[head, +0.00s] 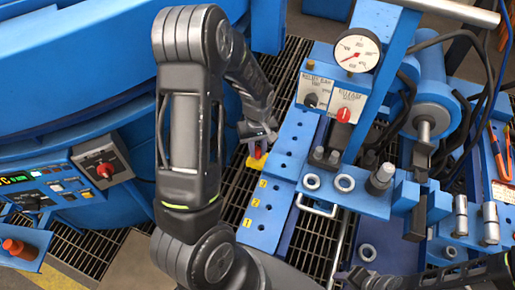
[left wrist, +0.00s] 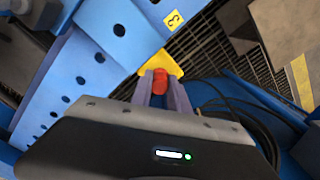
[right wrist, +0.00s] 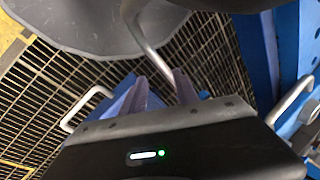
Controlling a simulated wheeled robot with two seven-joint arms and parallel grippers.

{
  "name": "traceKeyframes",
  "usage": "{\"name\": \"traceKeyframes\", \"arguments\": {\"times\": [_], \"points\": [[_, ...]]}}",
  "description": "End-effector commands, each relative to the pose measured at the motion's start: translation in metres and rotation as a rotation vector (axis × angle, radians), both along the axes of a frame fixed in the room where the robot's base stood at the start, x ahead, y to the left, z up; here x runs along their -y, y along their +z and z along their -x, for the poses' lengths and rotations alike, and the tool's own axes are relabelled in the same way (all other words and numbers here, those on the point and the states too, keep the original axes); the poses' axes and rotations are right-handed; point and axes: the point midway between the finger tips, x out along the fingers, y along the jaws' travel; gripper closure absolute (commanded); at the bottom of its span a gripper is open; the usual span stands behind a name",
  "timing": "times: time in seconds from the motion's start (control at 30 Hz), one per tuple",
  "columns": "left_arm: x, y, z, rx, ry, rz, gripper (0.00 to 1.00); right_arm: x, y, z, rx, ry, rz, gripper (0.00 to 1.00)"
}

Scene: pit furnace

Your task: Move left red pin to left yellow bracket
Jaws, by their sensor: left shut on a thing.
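The red pin (left wrist: 160,80) is between the fingertips of my left gripper (left wrist: 161,92), which is shut on it. The pin meets the yellow bracket (left wrist: 163,62) on the side of the blue rail; I cannot tell how deep it sits. In the head view the pin (head: 258,153) and the yellow bracket (head: 256,162) show just below my left gripper (head: 257,144). My right gripper (right wrist: 164,85) has its fingers apart over the floor grating, with a grey bar close to the fingertips. In the head view it is low at the right, partly out of frame.
The blue rail (head: 262,215) with holes and yellow number tags runs beside the bracket. A gauge (head: 357,50), a red-knob panel (head: 343,115) and a blue cylinder (head: 432,100) stand to its right. A control box (head: 103,162) is on the left. Grating lies between.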

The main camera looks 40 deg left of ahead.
Motion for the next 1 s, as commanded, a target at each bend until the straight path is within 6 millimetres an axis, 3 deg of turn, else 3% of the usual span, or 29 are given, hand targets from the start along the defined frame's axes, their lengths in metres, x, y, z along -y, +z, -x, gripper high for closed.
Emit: {"name": "traceKeyframes", "arguments": {"times": [0.1,0.13,0.4,0.77,1.0], "points": [[0.000,0.000,0.000,0.000,0.000,0.000,1.00,0.000,0.000,0.000,0.000,0.000,0.000,0.64],[0.000,0.000,0.000,0.000,0.000,0.000,0.77,0.000,0.000,0.000,0.000,0.000,0.000,0.64],[0.000,0.000,0.000,0.000,0.000,0.000,0.55,0.000,0.000,0.000,0.000,0.000,0.000,0.64],[0.000,0.005,-0.001,0.001,0.000,0.000,0.54,0.000,0.001,0.000,0.000,0.000,0.000,0.64],[0.000,0.037,-0.001,0.005,0.000,0.000,0.54,0.000,0.004,0.000,0.000,0.000,0.000,0.64]]}}
